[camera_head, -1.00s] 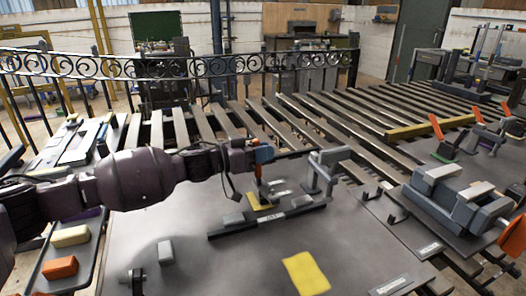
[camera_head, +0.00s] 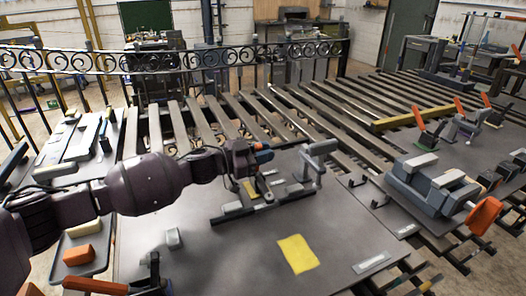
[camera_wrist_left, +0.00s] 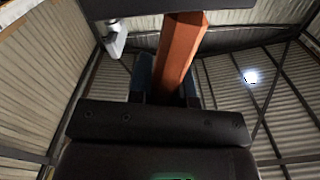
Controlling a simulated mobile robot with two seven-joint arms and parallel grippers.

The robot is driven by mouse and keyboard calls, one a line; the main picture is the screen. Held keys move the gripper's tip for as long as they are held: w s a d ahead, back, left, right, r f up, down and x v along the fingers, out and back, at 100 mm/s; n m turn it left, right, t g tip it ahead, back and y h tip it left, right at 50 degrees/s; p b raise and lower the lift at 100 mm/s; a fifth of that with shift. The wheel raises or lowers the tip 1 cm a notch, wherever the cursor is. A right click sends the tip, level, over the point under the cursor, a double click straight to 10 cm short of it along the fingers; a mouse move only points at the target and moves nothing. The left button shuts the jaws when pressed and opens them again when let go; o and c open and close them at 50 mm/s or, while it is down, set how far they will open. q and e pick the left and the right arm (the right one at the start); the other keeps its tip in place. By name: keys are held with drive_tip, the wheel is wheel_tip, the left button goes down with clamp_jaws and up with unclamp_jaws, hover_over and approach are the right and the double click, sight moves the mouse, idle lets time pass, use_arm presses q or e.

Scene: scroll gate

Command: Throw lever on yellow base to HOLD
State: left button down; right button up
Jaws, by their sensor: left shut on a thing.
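The yellow base (camera_head: 250,188) stands on the grey table, beside a dark rail with a small label. My left gripper (camera_head: 262,157) is just above it, with blue fingertips. In the left wrist view an orange lever handle (camera_wrist_left: 180,52) runs up between the blue fingers of this gripper (camera_wrist_left: 166,78), which is shut on it. In the head view the gripper hides most of the lever. The label is too small to read. My right gripper is not in view.
A grey upright bracket (camera_head: 318,163) stands close to the right of my left gripper. A yellow sheet (camera_head: 298,254) lies flat on the table in front. A grey clamp-like device (camera_head: 435,188) and other orange-handled levers (camera_head: 430,135) stand at right. Slatted rollers lie behind.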

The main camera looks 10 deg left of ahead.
use_arm(q)
drive_tip(key=c, duration=1.1)
unclamp_jaws()
drive_tip(key=shift+o, duration=0.3)
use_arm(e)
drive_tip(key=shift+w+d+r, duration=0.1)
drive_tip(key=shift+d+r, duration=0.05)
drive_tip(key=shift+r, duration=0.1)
use_arm(q)
drive_tip(key=shift+s+a, duration=0.1)
drive_tip(key=shift+s+a, duration=0.15)
drive_tip(key=shift+a, duration=0.1)
drive_tip(key=p+v, duration=0.1)
drive_tip(key=v, duration=0.9)
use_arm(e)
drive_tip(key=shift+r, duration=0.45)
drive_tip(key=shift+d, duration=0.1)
